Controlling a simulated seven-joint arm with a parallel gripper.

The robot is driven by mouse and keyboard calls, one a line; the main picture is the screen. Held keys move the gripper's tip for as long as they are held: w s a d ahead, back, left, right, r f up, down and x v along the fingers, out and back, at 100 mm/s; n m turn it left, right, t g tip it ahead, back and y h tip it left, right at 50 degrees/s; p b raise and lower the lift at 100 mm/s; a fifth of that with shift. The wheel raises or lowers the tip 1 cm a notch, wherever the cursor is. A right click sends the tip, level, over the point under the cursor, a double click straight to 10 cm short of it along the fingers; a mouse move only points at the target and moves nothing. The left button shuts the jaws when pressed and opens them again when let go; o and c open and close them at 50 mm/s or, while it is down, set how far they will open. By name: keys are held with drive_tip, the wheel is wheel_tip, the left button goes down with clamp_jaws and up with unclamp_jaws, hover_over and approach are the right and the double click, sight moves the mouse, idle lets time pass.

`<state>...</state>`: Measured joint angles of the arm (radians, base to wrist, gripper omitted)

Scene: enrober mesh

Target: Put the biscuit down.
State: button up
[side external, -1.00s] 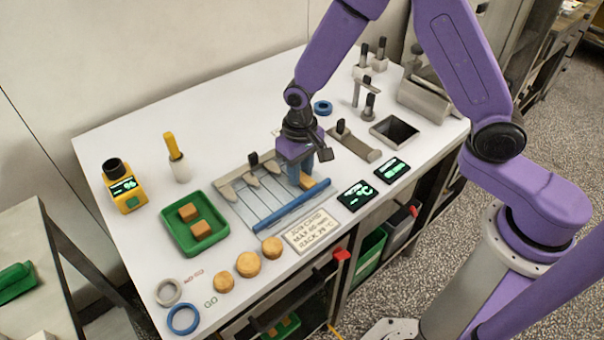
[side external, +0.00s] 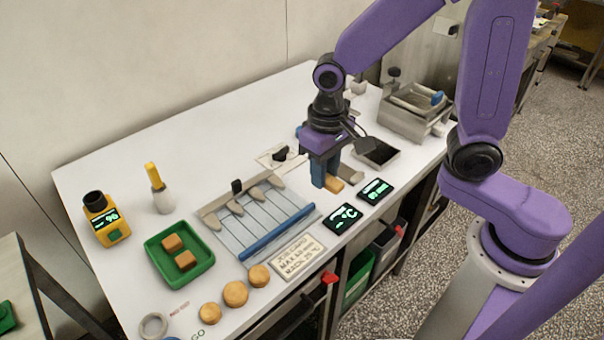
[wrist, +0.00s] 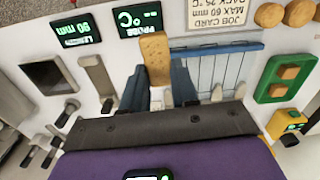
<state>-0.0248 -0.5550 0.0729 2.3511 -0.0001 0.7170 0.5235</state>
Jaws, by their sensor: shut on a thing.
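My gripper (side external: 326,184) is shut on a golden-brown rectangular biscuit (side external: 335,185), just right of the wire mesh (side external: 236,213). In the wrist view the biscuit (wrist: 155,58) sticks out past the two blue-grey fingers (wrist: 160,88). Whether its underside touches the table cannot be told. The mesh has several grey pointed pieces along its back edge and a blue bar (side external: 277,232) along its front. Two more biscuits (side external: 180,250) lie in the green tray (side external: 205,270) at the left.
Two dark displays (side external: 342,219) lie in front right of my gripper. A square opening (side external: 377,153) is behind right, near a metal hopper (side external: 415,112). A job card (side external: 299,257) and several round biscuits (side external: 235,293) line the front. The back left of the table is clear.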

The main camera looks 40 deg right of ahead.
drive_tip(key=s+d+r, duration=0.1)
drive_tip(key=s+d, duration=0.2)
drive_tip(key=d, duration=0.4)
drive_tip(key=s+d+r, duration=0.1)
drive_tip(key=s+d, duration=0.1)
drive_tip(key=d, duration=0.6)
drive_tip(key=shift+m, duration=0.3)
drive_tip(key=w+f, duration=0.3)
drive_tip(key=w, duration=0.1)
drive_tip(key=w+f, duration=0.3)
drive_tip(key=w, duration=0.2)
drive_tip(key=w+f, duration=0.3)
drive_tip(key=w, duration=0.1)
drive_tip(key=shift+w+d, duration=0.1)
drive_tip(key=shift+w, duration=0.05)
drive_tip(key=shift+w+f, duration=0.15)
drive_tip(key=shift+f, duration=0.75)
drive_tip(key=shift+w+f, duration=0.15)
drive_tip(key=shift+f, duration=0.75)
drive_tip(key=shift+f, duration=0.15)
drive_tip(key=o, duration=0.8)
